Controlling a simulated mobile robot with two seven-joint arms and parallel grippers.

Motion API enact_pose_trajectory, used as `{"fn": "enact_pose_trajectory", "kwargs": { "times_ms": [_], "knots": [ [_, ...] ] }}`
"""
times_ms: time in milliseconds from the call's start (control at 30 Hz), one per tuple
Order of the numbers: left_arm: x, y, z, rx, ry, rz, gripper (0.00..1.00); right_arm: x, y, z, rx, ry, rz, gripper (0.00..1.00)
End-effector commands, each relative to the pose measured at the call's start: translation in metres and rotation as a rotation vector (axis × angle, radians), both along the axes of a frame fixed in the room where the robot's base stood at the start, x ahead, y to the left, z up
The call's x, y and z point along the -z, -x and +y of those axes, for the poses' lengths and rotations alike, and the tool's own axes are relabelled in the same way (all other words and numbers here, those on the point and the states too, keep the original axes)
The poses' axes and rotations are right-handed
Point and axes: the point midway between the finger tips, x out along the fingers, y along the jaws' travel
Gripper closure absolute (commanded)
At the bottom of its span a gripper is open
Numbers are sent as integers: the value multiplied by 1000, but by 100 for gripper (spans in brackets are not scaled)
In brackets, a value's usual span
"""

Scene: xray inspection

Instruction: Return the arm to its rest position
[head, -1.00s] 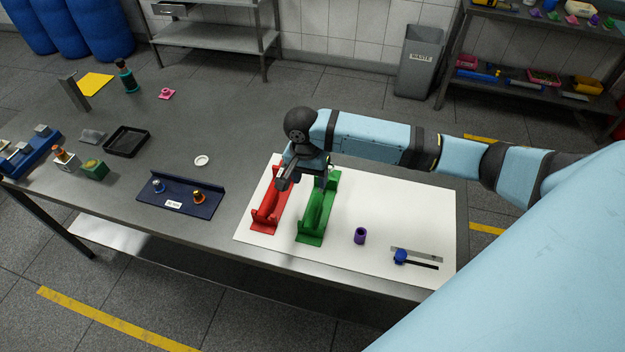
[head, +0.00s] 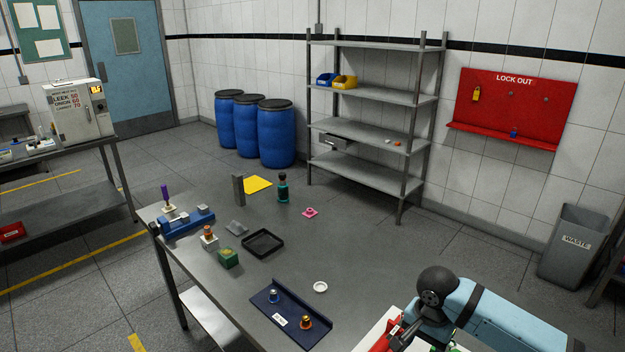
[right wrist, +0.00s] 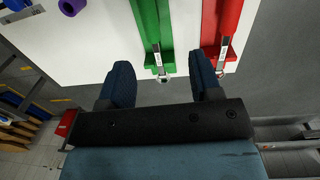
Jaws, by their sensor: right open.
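My right arm (head: 510,315) comes in at the lower right of the head view, with its gripper (head: 402,335) low over the near right part of the table. In the right wrist view the gripper (right wrist: 161,76) is open, with nothing between its fingers. A green holder (right wrist: 148,25) and a red holder (right wrist: 228,20) lie beyond the fingertips, each with a metal piece at its near end. The red holder (head: 380,337) is partly cut off in the head view. My left gripper is not in view.
The grey table (head: 340,235) carries a navy stand (head: 272,316), a white ring (head: 320,287), a black tray (head: 263,244) and a green block (head: 229,258). A white mat (right wrist: 100,35) lies under the holders. A purple cylinder (right wrist: 72,6) shows at its edge.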

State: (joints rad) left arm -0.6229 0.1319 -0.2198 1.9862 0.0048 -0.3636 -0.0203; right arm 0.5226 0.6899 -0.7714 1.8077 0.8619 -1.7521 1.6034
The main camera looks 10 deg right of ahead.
Motion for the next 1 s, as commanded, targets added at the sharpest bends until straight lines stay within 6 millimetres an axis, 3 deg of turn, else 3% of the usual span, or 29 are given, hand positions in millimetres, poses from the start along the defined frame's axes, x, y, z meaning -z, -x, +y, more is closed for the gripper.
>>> {"fn": "enact_pose_trajectory", "kwargs": {
  "times_ms": [200,433,567,700,900,1000],
  "knots": [
    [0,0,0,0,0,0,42,66,30,68,-282,-213,-199,42],
    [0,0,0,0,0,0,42,112,72,115,-568,-297,-552,42],
    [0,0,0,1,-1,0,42,128,102,122,-700,-229,-748,42],
    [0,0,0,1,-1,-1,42,138,140,113,-831,-69,-908,42],
    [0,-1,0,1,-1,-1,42,142,183,94,-981,161,-1005,42],
    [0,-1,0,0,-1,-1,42,142,194,88,-1022,225,-1020,42]
  ]
}}
